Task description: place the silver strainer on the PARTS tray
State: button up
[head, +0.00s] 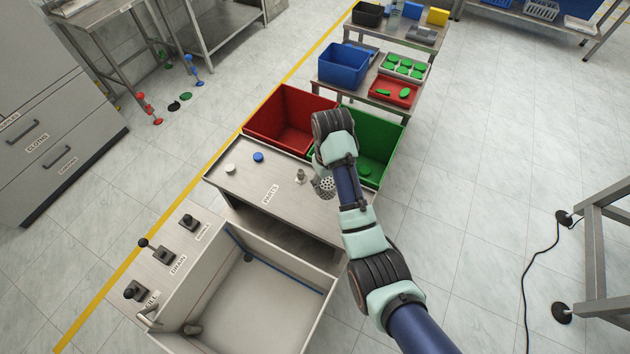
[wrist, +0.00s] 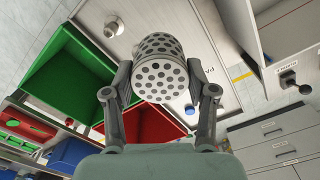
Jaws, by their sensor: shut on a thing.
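The silver strainer (wrist: 160,78) is a perforated metal cylinder held between the two fingers of my gripper (wrist: 159,93), its round holed end facing the wrist camera. In the head view the strainer (head: 325,188) shows below my gripper (head: 323,178), in front of the right part of the PARTS tray (head: 240,190). The tray is a grey metal surface with a PARTS label. In the wrist view the tray (wrist: 215,40) lies behind the strainer, which hides part of it. I cannot tell the exact height of the strainer above it.
On the tray stand a white cap (head: 230,168), a blue cap (head: 258,157) and a small metal fitting (head: 299,176) close left of the strainer. A red bin (head: 285,115) and a green bin (head: 385,140) adjoin behind. A sink basin (head: 250,290) lies in front. The tray's front middle is clear.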

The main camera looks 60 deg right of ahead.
jog(key=shift+f+b, duration=5)
jog(key=shift+f, duration=5)
jog(key=shift+w, duration=0.1)
jog(key=shift+f, duration=0.1)
jog(key=o, duration=1.3)
notch_tip(320, 180, up, 12)
jog(key=p, duration=0.5)
